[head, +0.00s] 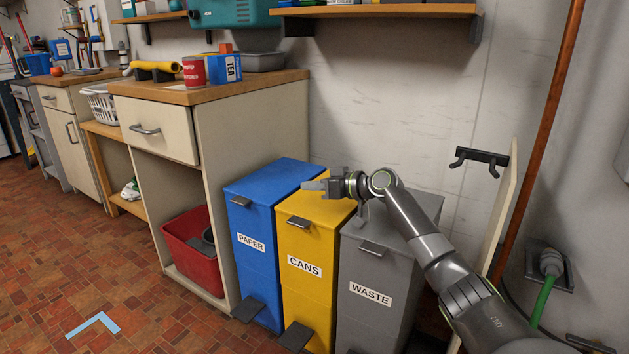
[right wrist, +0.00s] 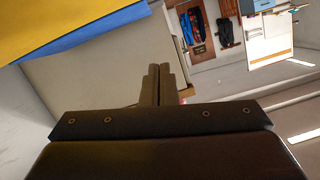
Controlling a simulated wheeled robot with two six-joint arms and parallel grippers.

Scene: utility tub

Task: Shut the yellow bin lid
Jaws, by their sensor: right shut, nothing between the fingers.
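The yellow bin (head: 305,300), labelled CANS, stands between the blue and grey bins. Its yellow lid (head: 318,208) lies down on top, with no gap visible at its front edge; my right arm hides part of its back. My right gripper (head: 311,185) is over the rear of the lid, near the blue bin's side, pointing left. I cannot tell if it touches the lid. The gripper is shut and empty; its closed fingers (right wrist: 158,85) show in the right wrist view, with a yellow surface (right wrist: 60,25) at upper left. My left gripper is out of view.
The blue PAPER bin (head: 250,240) is on the left and the grey WASTE bin (head: 370,285) on the right, close against the yellow one. A cabinet (head: 250,140) stands beside the blue bin. A wall shelf (head: 380,10) is above. The tiled floor at left is mostly clear.

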